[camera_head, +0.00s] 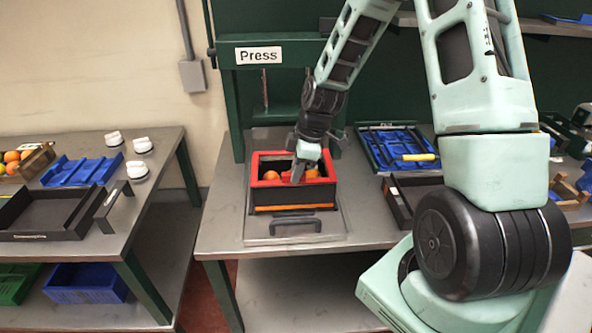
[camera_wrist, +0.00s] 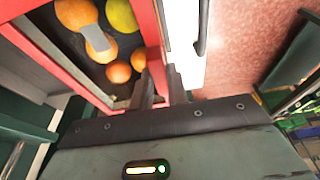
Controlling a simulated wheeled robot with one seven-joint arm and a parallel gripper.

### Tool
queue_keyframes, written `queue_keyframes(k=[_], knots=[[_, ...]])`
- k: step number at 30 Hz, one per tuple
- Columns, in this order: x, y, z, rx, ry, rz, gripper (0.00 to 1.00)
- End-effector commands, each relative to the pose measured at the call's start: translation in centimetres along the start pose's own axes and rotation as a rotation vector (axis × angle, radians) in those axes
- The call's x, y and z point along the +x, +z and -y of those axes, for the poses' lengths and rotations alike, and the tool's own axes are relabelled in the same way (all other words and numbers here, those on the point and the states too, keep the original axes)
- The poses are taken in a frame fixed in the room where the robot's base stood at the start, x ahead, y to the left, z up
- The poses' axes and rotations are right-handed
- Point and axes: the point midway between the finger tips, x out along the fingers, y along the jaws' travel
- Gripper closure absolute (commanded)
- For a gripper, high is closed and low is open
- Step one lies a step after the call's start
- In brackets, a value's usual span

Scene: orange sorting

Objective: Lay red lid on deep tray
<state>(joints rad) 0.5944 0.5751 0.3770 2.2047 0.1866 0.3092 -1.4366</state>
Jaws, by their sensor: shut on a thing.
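The red lid (camera_head: 328,180) is an open rectangular frame over the black deep tray (camera_head: 270,198), which has an orange stripe low on its front. The lid looks lined up with the tray's top; I cannot tell whether it rests fully on it. Oranges (camera_head: 271,175) show inside through the opening. My gripper (camera_head: 298,176) reaches down at the front of the frame. In the wrist view, the red edge (camera_wrist: 159,28) runs down to the fingers of my gripper (camera_wrist: 162,88), which are shut on it. Oranges (camera_wrist: 76,13) and a yellow-green fruit (camera_wrist: 121,15) lie inside; the exact contact is partly hidden.
The tray stands on a grey plate (camera_head: 253,229) with a dark handle (camera_head: 296,226), below the press (camera_head: 259,55). A blue tray (camera_head: 398,143) and a black tray (camera_head: 401,193) lie to the right. A side table (camera_head: 121,219) stands left across a gap.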

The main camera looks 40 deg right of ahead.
Motion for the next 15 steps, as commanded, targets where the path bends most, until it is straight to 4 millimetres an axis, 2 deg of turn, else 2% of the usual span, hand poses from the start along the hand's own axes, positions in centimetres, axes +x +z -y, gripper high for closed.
queue_keyframes(k=[3,4,6,15], knots=[[0.44,0.63,0.43,0.008,-0.015,0.007,1.0],[0.44,0.63,0.43,0.008,-0.015,0.007,0.76],[0.42,0.6,0.41,0.007,-0.014,0.007,0.59],[0.11,0.33,0.22,0.005,-0.008,0.004,0.59]])
